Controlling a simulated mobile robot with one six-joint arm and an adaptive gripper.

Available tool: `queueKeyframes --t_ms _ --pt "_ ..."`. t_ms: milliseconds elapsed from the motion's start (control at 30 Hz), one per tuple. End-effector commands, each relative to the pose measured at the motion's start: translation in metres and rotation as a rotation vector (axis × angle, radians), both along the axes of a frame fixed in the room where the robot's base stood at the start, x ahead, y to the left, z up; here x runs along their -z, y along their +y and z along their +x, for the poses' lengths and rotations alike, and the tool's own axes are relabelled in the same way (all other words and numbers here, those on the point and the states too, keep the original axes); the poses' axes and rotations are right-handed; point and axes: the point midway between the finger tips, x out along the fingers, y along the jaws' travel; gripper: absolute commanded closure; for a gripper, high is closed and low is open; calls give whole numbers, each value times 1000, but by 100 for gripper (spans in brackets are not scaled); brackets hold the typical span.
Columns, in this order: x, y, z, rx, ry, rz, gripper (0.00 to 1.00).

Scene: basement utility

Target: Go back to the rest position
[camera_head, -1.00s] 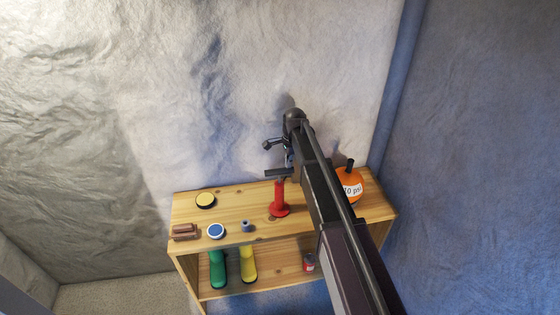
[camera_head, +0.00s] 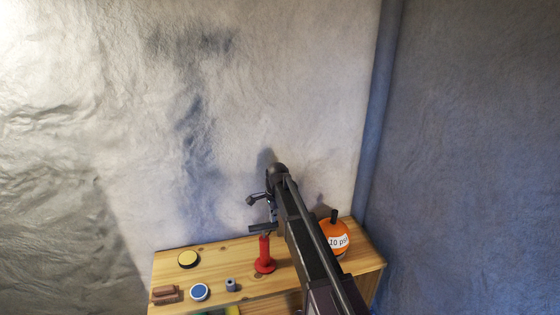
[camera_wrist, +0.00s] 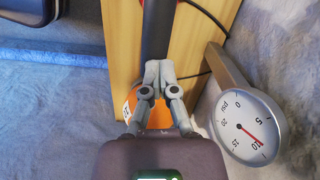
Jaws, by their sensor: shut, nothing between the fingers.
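My gripper (camera_head: 258,199) is at the end of my dark arm, just above the black T-handle of a red upright pump (camera_head: 265,256) on the wooden shelf. In the wrist view my gripper's grey fingers (camera_wrist: 158,78) are together with nothing between them. A dark bar (camera_wrist: 158,28) lies just beyond the fingertips in that view; I cannot tell whether they touch it.
An orange ball (camera_head: 335,238) labelled "10 psi" stands right of my arm. The wooden shelf (camera_head: 215,259) also holds a yellow-topped disc (camera_head: 188,259), blue-topped disc (camera_head: 200,292), small grey-blue piece (camera_head: 232,285) and brown blocks (camera_head: 165,294). A gauge (camera_wrist: 246,128) reads near 10.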

Motion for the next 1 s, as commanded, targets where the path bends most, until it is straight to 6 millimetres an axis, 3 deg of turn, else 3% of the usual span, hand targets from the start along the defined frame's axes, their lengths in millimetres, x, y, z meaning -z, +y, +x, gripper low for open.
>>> queueKeyframes --t_ms 167,367,567,1000 --pt "0 -8 -8 -26 -4 -2 100" --pt "0 -34 -33 -122 -17 -5 100" --pt "0 -78 -80 -306 -41 -12 100" --pt "1 -171 -204 -804 -80 -40 100"
